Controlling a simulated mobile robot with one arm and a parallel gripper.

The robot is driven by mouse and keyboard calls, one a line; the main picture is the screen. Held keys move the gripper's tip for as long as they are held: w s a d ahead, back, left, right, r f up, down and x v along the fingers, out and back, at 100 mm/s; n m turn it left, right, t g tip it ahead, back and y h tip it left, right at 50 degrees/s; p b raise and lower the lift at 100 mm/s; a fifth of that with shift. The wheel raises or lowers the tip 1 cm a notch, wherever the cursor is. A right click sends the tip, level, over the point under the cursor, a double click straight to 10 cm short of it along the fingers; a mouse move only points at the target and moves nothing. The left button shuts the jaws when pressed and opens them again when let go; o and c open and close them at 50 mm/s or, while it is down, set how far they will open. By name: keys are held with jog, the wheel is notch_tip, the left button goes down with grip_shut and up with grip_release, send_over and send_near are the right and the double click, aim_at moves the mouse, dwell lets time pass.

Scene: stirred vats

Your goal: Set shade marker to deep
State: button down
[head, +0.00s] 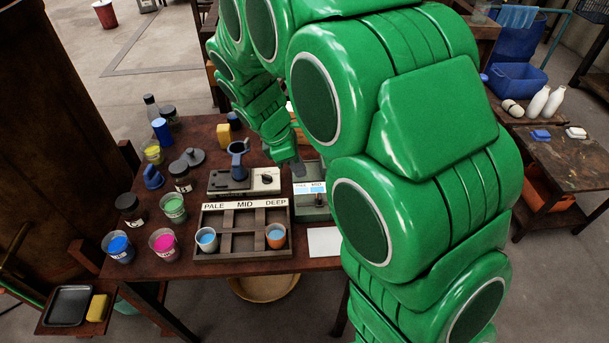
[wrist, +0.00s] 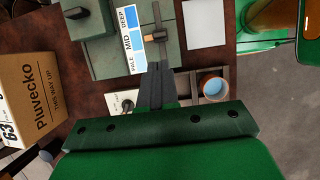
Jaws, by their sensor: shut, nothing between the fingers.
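The shade scale is a white and blue strip (wrist: 131,40) reading PALE, MID, DEEP on a grey-green device (wrist: 102,55); the device also shows in the head view (head: 313,208). The shade marker (wrist: 155,34), a small tan and dark piece on a slot beside the strip, appears level with MID or slightly toward DEEP. My gripper (wrist: 155,68) is shut and empty, its tips close to the marker on the PALE side; I cannot tell whether they touch. In the head view my gripper (head: 298,168) is over the back of the device, and the marker is hidden.
A wooden rack (head: 243,205) labelled PALE, MID, DEEP holds a blue-filled cup (head: 206,239) at left and another (head: 276,236) at right. A beige dial device (head: 265,181) stands behind it. Paint jars crowd the table's left. A white sheet (head: 324,241) lies right of the rack.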

jog(key=a, duration=0.5)
send_near(317, 202)
notch_tip(317, 202, down, 3)
jog(key=a, duration=0.3)
jog(key=d, duration=0.3)
jog(key=shift+f, duration=0.4)
jog(key=shift+d, duration=0.7)
jog(key=shift+d, duration=2.7)
jog(key=shift+a, duration=0.15)
